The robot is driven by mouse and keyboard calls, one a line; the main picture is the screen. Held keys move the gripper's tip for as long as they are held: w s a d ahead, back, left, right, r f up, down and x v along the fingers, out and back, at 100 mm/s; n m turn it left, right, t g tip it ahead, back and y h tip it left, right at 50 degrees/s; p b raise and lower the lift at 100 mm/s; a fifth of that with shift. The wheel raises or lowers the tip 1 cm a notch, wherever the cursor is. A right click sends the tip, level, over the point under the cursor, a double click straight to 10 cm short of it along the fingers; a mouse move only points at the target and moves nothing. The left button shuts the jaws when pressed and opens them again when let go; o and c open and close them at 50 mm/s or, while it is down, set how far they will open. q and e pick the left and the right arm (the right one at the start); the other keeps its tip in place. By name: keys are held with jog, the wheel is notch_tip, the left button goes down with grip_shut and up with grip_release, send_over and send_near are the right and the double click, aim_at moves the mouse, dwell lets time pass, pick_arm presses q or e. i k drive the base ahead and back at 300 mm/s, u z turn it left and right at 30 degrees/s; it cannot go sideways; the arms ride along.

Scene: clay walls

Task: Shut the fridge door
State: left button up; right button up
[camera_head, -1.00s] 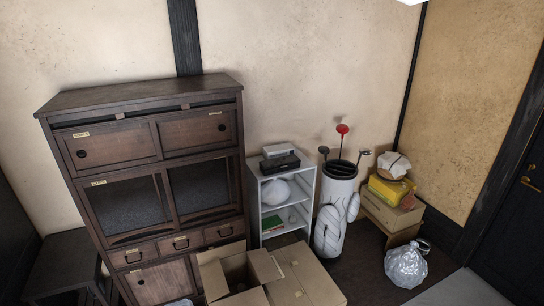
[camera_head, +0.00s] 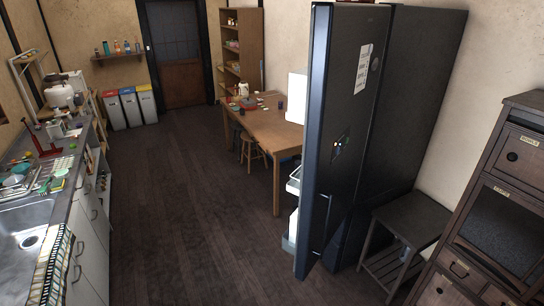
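The fridge is tall and dark, right of centre in the head view. Its body (camera_head: 418,110) stands against the right wall. Its door (camera_head: 338,130) stands open, swung out toward the room, with a paper note and small magnets on its outer face. A long vertical handle (camera_head: 323,225) runs low near the door's free edge. White door shelves (camera_head: 293,185) show past that edge; the rest of the inside is hidden behind the door. Neither of my grippers is in view.
A sink counter (camera_head: 60,190) runs along the left. A wooden table (camera_head: 262,125) with a stool (camera_head: 254,148) stands behind the fridge door. A dark side table (camera_head: 415,225) and a wooden cabinet (camera_head: 500,210) are at the right. The dark floor (camera_head: 190,200) between is clear.

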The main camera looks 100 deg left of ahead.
aim_at(334, 96)
jog(key=u, duration=2.15)
